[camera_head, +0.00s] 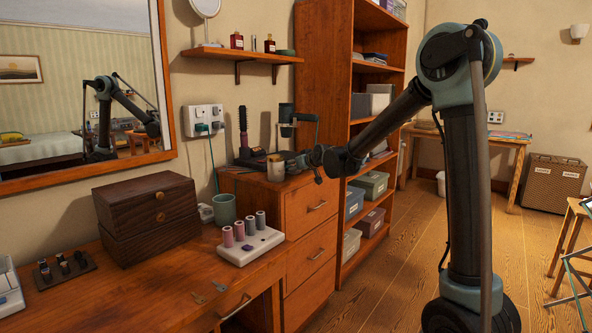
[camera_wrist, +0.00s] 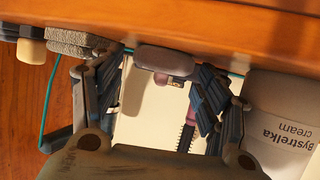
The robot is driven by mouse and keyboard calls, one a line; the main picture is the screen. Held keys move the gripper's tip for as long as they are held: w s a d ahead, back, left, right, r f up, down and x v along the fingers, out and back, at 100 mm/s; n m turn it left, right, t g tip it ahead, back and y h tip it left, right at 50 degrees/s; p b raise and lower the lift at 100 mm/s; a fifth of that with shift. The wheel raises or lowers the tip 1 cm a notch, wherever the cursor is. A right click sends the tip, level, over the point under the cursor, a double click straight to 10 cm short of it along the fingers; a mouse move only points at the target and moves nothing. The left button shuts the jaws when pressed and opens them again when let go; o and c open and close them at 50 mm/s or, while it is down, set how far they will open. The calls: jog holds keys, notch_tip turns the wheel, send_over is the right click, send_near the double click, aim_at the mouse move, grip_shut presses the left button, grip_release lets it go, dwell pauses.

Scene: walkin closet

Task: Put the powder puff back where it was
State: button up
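In the wrist view a grey, rounded pad (camera_wrist: 168,62) lies at the wooden surface between the fingers of my gripper (camera_wrist: 160,82). It may be the powder puff, but I cannot tell for sure. The fingers stand apart on either side of it, and I see no firm hold. In the head view my gripper (camera_head: 298,164) is low over the dresser top (camera_head: 250,181), beside a pale cream jar (camera_head: 276,169). The jar also shows upside down at the right of the wrist view (camera_wrist: 285,118). The pad is hidden or too small in the head view.
A pink hairbrush (camera_head: 243,125) stands behind the jar; its handle also shows in the wrist view (camera_wrist: 187,130). A grey rough block (camera_wrist: 80,42) sits beside the left finger. Hair rollers (camera_head: 245,230), a cup (camera_head: 223,209) and a wooden box (camera_head: 148,215) stand on the left.

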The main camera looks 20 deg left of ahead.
jog(key=v, duration=1.2)
dwell(0.3)
jog(key=shift+r, duration=0.1)
jog(key=s+d+f+m+g+h, duration=0.1)
jog(key=s+d+f+h, duration=0.2)
jog(key=d, duration=0.6)
jog(key=s+d+f+m+g+h, duration=0.1)
jog(key=s+d+f+m, duration=0.3)
jog(key=d, duration=0.6)
jog(key=s+d+f+n+g+h, duration=0.1)
jog(key=s+d+f+h, duration=0.1)
jog(key=s+d, duration=0.5)
jog(key=s+d+f+m+g+h, duration=0.1)
jog(key=s+d+f+m+g, duration=0.1)
jog(key=s+d+f, duration=0.4)
jog(key=s+d+f+m+g+h, duration=0.2)
jog(key=s+d+f, duration=0.4)
jog(key=s+d, duration=0.6)
jog(key=shift+s+d+f+m+h, duration=0.3)
jog(key=shift+s+f+m, duration=0.1)
jog(key=shift+s, duration=0.5)
